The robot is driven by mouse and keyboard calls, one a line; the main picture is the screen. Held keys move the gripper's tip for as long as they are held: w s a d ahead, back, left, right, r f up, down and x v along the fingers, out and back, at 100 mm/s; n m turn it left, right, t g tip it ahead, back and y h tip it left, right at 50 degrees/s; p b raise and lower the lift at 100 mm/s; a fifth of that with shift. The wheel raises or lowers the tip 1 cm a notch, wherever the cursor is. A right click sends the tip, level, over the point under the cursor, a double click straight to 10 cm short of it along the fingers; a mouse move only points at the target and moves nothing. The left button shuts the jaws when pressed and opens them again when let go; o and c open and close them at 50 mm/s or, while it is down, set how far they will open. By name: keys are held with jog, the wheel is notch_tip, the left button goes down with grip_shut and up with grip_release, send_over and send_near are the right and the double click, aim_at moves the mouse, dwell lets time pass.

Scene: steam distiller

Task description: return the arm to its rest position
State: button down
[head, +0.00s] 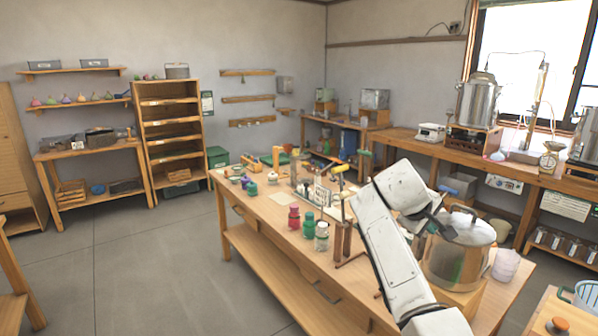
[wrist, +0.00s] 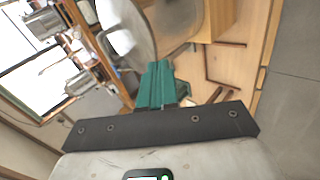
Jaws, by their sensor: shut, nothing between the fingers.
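My white arm rises from the lower right of the head view and is bent above the workbench (head: 285,205). My gripper shows in the wrist view (wrist: 157,82), its green fingers pressed together with nothing between them. In the head view the dark hand end lies in front of the large steel pot (head: 468,262); I cannot tell whether it touches the pot. The wrist view is tilted and shows a round pale metal surface and wooden furniture beyond the fingers.
On the bench stand a red bottle (head: 293,217), a green bottle (head: 308,225), a clear jar (head: 321,237) and a wooden stand (head: 343,232) beside my arm. Open grey floor (head: 140,265) lies to the left.

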jog(key=s+a+f+m+g+y, duration=0.1)
jog(key=s+f+m+y, duration=0.1)
jog(key=s+f, duration=1.1)
jog(key=s+a+f+m+g+y, duration=0.1)
jog(key=s+f+g+y, duration=0.1)
jog(key=s+f, duration=1.1)
jog(key=s+f+m+y, duration=0.1)
jog(key=s+f, duration=0.1)
jog(key=s, duration=1.2)
jog(key=s+a+f+m+g+y, duration=0.1)
jog(key=s+f+m+y, duration=0.1)
jog(key=s, duration=1.2)
jog(key=shift+s+f+m+g, duration=0.3)
jog(key=shift+s+f, duration=0.1)
jog(key=shift+f, duration=0.15)
